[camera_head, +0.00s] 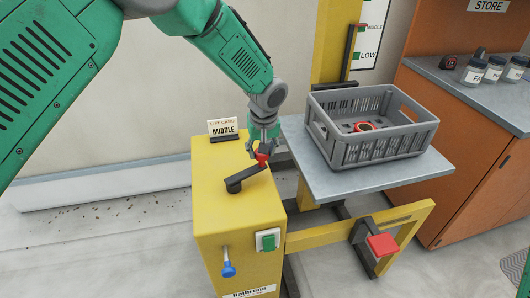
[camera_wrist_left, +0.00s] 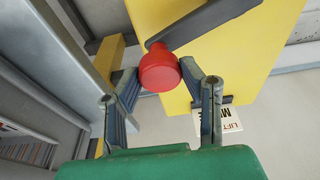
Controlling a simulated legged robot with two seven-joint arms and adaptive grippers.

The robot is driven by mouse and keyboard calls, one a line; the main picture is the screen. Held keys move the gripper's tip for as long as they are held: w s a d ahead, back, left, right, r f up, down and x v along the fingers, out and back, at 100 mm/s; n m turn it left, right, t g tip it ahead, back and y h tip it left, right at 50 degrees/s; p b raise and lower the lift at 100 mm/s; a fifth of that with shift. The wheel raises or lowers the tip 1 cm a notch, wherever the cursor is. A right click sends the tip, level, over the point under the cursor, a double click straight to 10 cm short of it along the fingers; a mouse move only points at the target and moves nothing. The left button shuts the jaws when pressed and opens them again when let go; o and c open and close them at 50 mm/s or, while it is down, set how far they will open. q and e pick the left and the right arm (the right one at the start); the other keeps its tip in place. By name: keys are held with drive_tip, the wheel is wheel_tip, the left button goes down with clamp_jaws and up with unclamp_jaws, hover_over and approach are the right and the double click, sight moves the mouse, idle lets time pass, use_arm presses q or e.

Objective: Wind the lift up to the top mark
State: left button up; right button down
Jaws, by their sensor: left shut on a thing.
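My left gripper (camera_head: 263,143) is over the yellow winch box (camera_head: 220,200) of the lift, with its fingers around the red knob (camera_head: 262,158) of the black crank (camera_head: 240,180). In the left wrist view the red knob (camera_wrist_left: 160,70) sits between the two fingers of my gripper (camera_wrist_left: 165,85), and the crank arm (camera_wrist_left: 215,22) runs up and right. The lift platform (camera_head: 420,172) carries a grey crate (camera_head: 370,152) with a red and dark item inside. My right gripper is not in view.
A card (camera_head: 224,128) reading MIDDLE stands on the box. A blue-knobbed lever (camera_head: 228,268) and a green switch (camera_head: 268,240) are on its front. A red pedal (camera_head: 382,245) is at the lift base. An orange cabinet (camera_head: 450,130) with jars stands right.

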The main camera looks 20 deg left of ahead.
use_arm(q)
drive_tip(key=shift+w+a+r, duration=0.2)
drive_tip(key=shift+w+a, duration=0.05)
drive_tip(key=shift+w+a, duration=0.5)
drive_tip(key=shift+a, duration=0.3)
drive_tip(key=shift+w+a+p, duration=0.3)
drive_tip(key=shift+a+p, duration=0.05)
drive_tip(key=shift+a, duration=0.7)
drive_tip(key=shift+w+a, duration=0.1)
drive_tip(key=shift+a, duration=0.8)
drive_tip(key=shift+p, duration=0.3)
